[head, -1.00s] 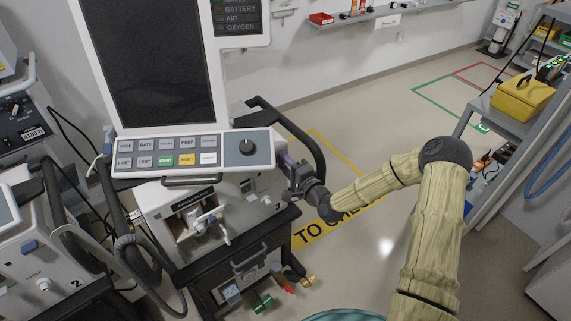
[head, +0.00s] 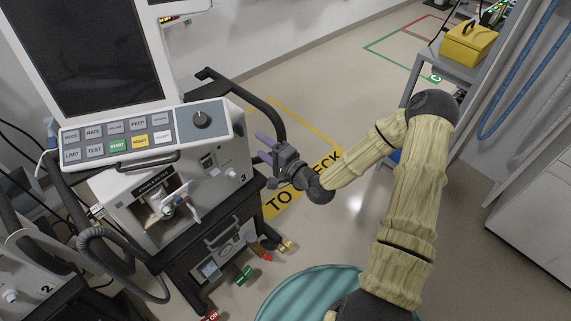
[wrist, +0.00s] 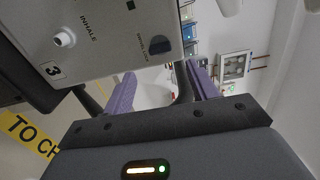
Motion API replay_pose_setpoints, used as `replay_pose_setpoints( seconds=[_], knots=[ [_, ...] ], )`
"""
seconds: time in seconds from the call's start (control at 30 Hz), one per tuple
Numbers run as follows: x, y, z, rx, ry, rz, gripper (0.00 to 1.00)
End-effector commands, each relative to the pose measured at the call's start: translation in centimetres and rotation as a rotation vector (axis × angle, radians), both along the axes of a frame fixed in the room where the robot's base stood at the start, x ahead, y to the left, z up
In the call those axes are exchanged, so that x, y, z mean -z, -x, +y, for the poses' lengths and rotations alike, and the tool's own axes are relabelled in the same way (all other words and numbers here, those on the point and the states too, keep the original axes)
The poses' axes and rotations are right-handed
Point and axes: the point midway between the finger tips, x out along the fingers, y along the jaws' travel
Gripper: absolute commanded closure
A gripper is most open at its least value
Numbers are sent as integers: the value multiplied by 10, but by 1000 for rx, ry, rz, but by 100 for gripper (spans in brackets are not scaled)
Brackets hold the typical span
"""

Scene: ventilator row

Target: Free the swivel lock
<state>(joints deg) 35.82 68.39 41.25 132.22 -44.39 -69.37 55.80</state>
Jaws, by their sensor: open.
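The swivel lock (wrist: 160,46) is a dark blue knob on the pale ventilator panel in the wrist view, with its small label beside it. I cannot pick it out surely in the head view. The ventilator (head: 232,165), marked 3, stands left of my arm in the head view. My gripper (head: 266,146) is just right of its body, near the black side rail. In the wrist view the two purple fingers of my gripper (wrist: 161,72) are apart and empty. The knob appears between them, beyond the tips, with no contact seen.
A black handle rail (head: 268,115) curves close behind my gripper. Another ventilator (head: 25,265) stands at the lower left. A shelf with a yellow box (head: 468,43) is at the upper right. Bare floor with a yellow marking (head: 290,195) lies right of the ventilator.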

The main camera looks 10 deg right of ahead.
Motion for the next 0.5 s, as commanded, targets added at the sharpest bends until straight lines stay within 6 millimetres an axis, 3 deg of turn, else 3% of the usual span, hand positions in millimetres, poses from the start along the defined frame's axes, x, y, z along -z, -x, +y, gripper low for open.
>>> replay_pose_setpoints(
  seconds=[0.3, 0.5],
  knots=[
    [1, 50, -40, 2, 1, 1, 42],
    [0, 67, -52, 0, 0, 0, 42]
  ],
)
